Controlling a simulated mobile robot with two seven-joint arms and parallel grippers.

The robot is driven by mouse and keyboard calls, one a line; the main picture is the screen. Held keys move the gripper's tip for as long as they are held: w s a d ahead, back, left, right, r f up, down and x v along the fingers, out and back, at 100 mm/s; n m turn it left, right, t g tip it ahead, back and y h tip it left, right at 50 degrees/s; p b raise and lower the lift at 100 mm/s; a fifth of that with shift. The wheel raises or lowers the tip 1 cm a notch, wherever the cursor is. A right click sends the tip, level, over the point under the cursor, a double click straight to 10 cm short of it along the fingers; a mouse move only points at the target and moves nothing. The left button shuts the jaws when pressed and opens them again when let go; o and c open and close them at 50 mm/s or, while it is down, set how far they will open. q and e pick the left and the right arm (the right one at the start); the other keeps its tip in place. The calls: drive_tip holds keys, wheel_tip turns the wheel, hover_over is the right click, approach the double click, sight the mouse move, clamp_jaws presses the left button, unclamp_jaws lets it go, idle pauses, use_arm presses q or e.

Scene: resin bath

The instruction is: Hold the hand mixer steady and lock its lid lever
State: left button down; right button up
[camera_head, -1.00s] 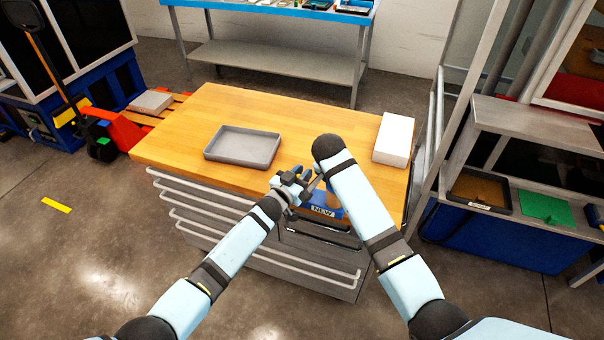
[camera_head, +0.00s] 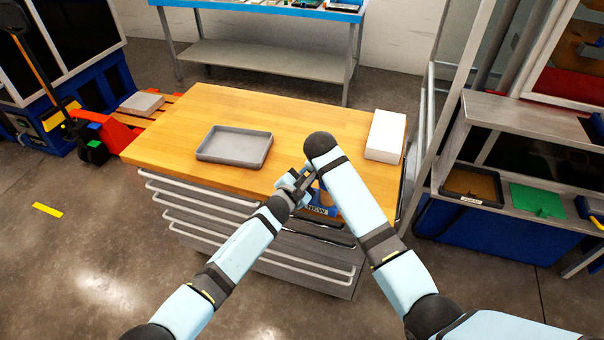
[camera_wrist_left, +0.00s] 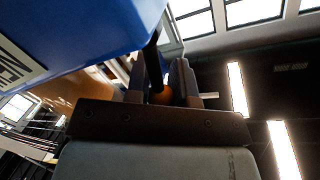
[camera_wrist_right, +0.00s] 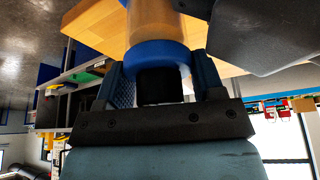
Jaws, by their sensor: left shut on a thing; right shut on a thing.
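The hand mixer shows close up in the right wrist view as an amber clear cylinder (camera_wrist_right: 158,22) with a blue collar (camera_wrist_right: 156,55) and a black part below it. My right gripper (camera_wrist_right: 158,85) is shut on that black part. In the head view my right wrist hides most of the mixer. My left gripper (camera_head: 301,180) is right beside it at the bench's front edge. In the left wrist view its jaws (camera_wrist_left: 163,85) are shut around a small orange knob (camera_wrist_left: 161,96) on a dark rod, which looks like the lid lever. The lever's exact angle is unclear.
A blue part labelled NEW (camera_head: 318,210) is at the bench's front edge, very close to my left gripper in its wrist view (camera_wrist_left: 75,30). On the wooden bench (camera_head: 190,110) are a grey tray (camera_head: 235,160) and a white box (camera_head: 386,136). A shelf unit stands right.

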use_arm(q)
drive_tip(key=shift+s+d+f+m+y, duration=0.2)
drive_tip(key=shift+d+m, duration=0.1)
drive_tip(key=shift+m, duration=0.25)
drive_tip(key=shift+s+d+f+m+y, duration=0.15)
drive_tip(key=shift+d+m+y, duration=0.1)
drive_tip(key=shift+m, duration=0.3)
drive_tip(key=c, duration=1)
unclamp_jaws()
drive_tip(key=shift+d, duration=0.1)
